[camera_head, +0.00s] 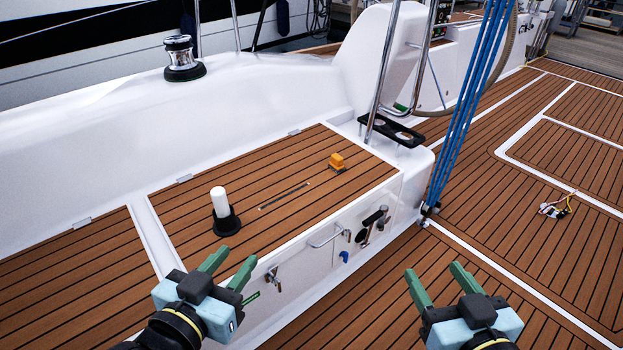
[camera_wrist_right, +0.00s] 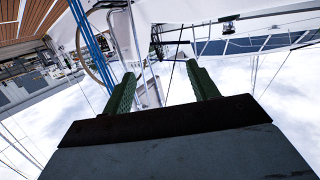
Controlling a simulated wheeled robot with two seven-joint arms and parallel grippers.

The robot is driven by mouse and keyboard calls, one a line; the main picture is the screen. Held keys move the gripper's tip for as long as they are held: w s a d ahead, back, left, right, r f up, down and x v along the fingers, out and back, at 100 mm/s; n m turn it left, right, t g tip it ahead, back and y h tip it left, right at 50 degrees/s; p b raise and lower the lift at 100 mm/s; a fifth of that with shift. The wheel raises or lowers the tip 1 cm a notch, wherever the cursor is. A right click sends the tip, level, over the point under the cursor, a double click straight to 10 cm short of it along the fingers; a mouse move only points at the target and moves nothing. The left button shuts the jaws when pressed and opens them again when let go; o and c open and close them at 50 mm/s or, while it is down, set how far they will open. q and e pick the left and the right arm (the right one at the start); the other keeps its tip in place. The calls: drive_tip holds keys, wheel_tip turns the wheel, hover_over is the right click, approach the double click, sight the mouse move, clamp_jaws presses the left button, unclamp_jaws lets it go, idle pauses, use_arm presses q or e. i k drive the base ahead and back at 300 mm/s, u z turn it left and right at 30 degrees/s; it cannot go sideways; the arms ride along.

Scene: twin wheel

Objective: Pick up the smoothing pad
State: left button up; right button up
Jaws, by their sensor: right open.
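A small orange block with a darker base (camera_head: 337,162) lies on the teak bench top (camera_head: 270,222), near its far right; it looks most like the smoothing pad, though its small size leaves this uncertain. My left gripper (camera_head: 230,264) is open and empty in front of the bench's front edge, nearer to me than the orange block. My right gripper (camera_head: 433,269) is open and empty over the teak floor, right of the bench. Its two green fingers also show apart in the right wrist view (camera_wrist_right: 160,74), with nothing between them.
A white cylinder (camera_head: 219,202) stands upright in a black holder on the bench, left of the orange block. A thin dark strip (camera_head: 284,196) lies between them. Blue ropes (camera_head: 470,100) and a steel rail (camera_head: 383,70) rise at the bench's right end. A winch (camera_head: 182,58) stands behind.

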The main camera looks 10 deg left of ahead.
sight(336, 165)
drive_tip(key=z, duration=0.85)
drive_tip(key=i, duration=1.9)
drive_tip(key=u, duration=0.7)
